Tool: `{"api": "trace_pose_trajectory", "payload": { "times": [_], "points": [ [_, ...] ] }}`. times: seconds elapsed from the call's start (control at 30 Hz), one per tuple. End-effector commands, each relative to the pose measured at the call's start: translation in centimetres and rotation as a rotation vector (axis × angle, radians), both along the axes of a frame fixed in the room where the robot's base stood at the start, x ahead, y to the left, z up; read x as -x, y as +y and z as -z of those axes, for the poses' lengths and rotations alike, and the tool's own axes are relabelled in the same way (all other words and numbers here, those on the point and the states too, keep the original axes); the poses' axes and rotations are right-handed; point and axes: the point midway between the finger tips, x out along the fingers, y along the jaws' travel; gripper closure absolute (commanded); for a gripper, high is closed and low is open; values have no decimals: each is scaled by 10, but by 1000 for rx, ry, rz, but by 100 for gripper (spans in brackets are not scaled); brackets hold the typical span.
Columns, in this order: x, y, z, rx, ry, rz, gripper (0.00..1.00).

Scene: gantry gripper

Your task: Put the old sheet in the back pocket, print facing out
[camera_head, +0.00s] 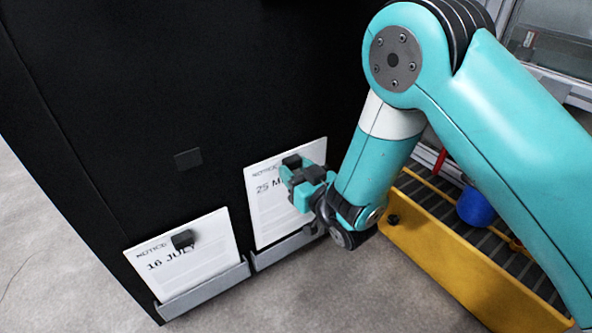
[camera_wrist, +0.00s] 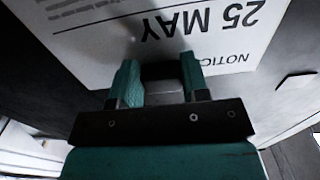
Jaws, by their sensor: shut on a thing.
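A white sheet headed NOTICE, 25 MAY (camera_head: 275,222), stands against the black panel, its lower edge in a grey ledge-like pocket (camera_head: 287,250). Its print faces out; it appears upside down in the wrist view (camera_wrist: 95,50). A second sheet, 16 JULY (camera_head: 205,262), stands to the left in another grey pocket (camera_head: 203,288), a dark block (camera_head: 182,239) on its face. My gripper (camera_head: 303,177) is at the upper part of the 25 MAY sheet, shut on a dark block (camera_wrist: 162,72) that lies against the sheet. I cannot tell which pocket is the back one.
Another dark block (camera_head: 188,159) sits on the bare black panel (camera_head: 120,100), above and between the sheets. A yellow-sided box (camera_head: 440,262) with a slatted top and a blue round object (camera_head: 475,206) is at right. Grey floor (camera_head: 350,300) in front is clear.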

Motion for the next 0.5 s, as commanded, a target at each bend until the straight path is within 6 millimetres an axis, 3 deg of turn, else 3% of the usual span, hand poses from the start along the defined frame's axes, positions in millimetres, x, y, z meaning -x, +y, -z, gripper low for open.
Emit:
{"api": "trace_pose_trajectory", "payload": {
  "times": [0.5],
  "points": [
    [0, 0, 14, -1, -1, 0, 96]
  ]
}}
